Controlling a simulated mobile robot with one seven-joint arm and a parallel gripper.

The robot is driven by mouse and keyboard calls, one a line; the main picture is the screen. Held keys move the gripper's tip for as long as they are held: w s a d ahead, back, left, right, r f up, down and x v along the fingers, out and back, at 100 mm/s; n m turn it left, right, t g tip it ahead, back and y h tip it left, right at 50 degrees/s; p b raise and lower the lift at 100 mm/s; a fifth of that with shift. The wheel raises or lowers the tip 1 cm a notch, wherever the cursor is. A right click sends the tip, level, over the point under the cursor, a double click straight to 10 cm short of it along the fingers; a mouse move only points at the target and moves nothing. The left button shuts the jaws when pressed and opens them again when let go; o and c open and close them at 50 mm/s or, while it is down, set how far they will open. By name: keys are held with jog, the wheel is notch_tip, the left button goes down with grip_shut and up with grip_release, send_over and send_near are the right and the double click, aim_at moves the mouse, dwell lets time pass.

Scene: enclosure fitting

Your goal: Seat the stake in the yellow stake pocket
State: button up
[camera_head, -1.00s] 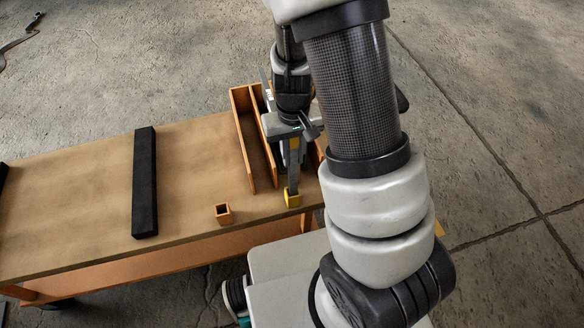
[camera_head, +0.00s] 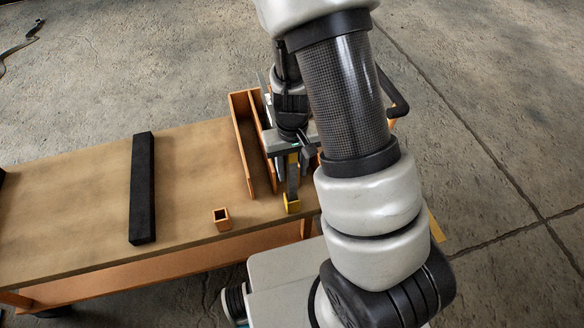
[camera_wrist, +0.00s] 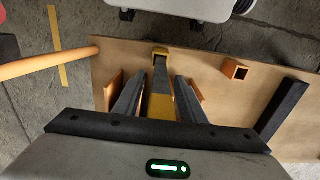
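The stake (camera_head: 292,181) is a dark grey upright bar with a yellow band near its top. Its lower end is inside the yellow stake pocket (camera_head: 292,206) at the table's near right corner. The wrist view looks down along the stake (camera_wrist: 161,78) to the yellow pocket (camera_wrist: 160,51). My gripper (camera_wrist: 160,78) has one finger on each side of the stake, with a visible gap on both sides, so it looks open around it. The pocket's inside and the stake's bottom end are hidden.
An orange square pocket (camera_head: 222,218) stands left of the yellow one. A black bar (camera_head: 143,188) lies across the table (camera_head: 70,200). Upright orange boards (camera_head: 244,140) stand close by my gripper. The table between the bar and the boards is clear.

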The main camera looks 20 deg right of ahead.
notch_tip(320, 180, up, 12)
jog(key=p, duration=0.3)
jog(key=shift+r, duration=0.15)
jog(key=s+r+t, duration=0.2)
jog(key=s+r, duration=0.4)
jog(key=r, duration=0.5)
jog(key=s+r+t, duration=0.3)
jog(key=s+r, duration=0.2)
jog(key=r, duration=0.7)
jog(key=shift+s+t, duration=0.3)
jog(key=shift+s, duration=0.1)
notch_tip(320, 180, up, 7)
jog(key=p, duration=0.6)
jog(key=shift+p, duration=0.4)
jog(key=shift+f, duration=0.1)
